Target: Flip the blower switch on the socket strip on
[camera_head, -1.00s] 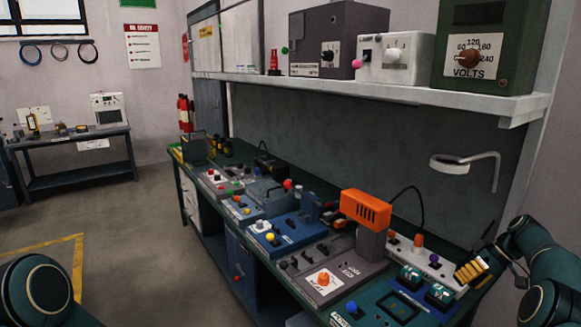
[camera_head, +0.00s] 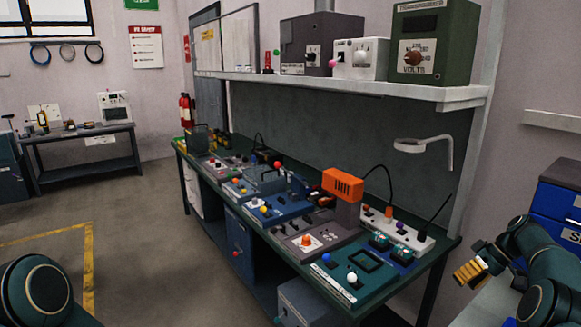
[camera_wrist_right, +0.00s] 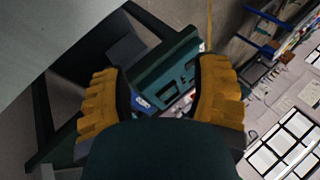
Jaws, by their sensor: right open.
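The white socket strip (camera_head: 400,230) lies along the back right edge of the green workbench (camera_head: 345,295). It carries an orange knob (camera_head: 388,214), a purple knob (camera_head: 401,224) and other small switches. Labels are too small to read, so I cannot tell which switch is the blower's. My right gripper (camera_head: 470,270), with yellow ribbed fingers, is beyond the bench's right end, apart from the strip. In the right wrist view its fingers (camera_wrist_right: 158,95) are spread with nothing held between them. My left arm shows at the lower left; its gripper is out of view.
An orange device (camera_head: 343,184) and a teal panel with a white knob (camera_head: 352,279) stand left of the strip. A shelf (camera_head: 400,88) with instruments runs overhead. Blue drawers (camera_head: 556,205) stand at the right.

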